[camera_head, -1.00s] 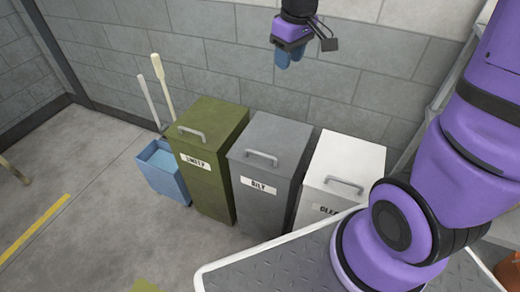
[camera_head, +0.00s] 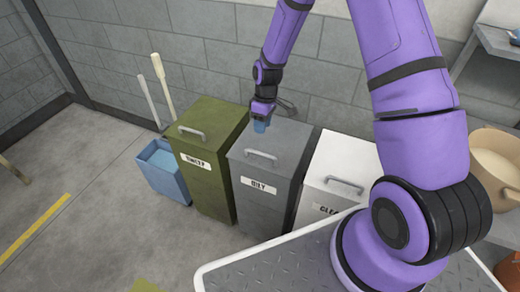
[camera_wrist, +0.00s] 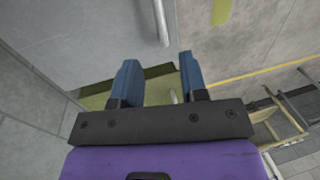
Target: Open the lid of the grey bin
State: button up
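The grey bin (camera_head: 262,200) stands between a green bin and a white bin, with a label on its front. Its lid is closed, and a bar handle (camera_head: 261,156) sits on top near the front edge. My gripper (camera_head: 261,126) is above the back part of the grey lid, pointing down, apart from the handle. In the wrist view my gripper's two blue fingers (camera_wrist: 158,80) are spread with nothing between them. The grey lid (camera_wrist: 85,35) and its handle (camera_wrist: 160,22) show beyond the fingers there.
The green bin (camera_head: 205,180) is at the left and the white bin (camera_head: 335,170) at the right, both closed. A blue bucket (camera_head: 162,175) with handles stands farther left. The block wall (camera_head: 330,60) is close behind the bins.

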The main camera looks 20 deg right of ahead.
send_over(260, 150)
jog(key=s+a, duration=0.2)
jog(key=s, duration=0.3)
notch_tip(260, 150, down, 11)
jog(key=shift+w+d+r, duration=0.1)
jog(key=shift+w+r, duration=0.05)
jog(key=shift+c, duration=0.2)
grip_shut()
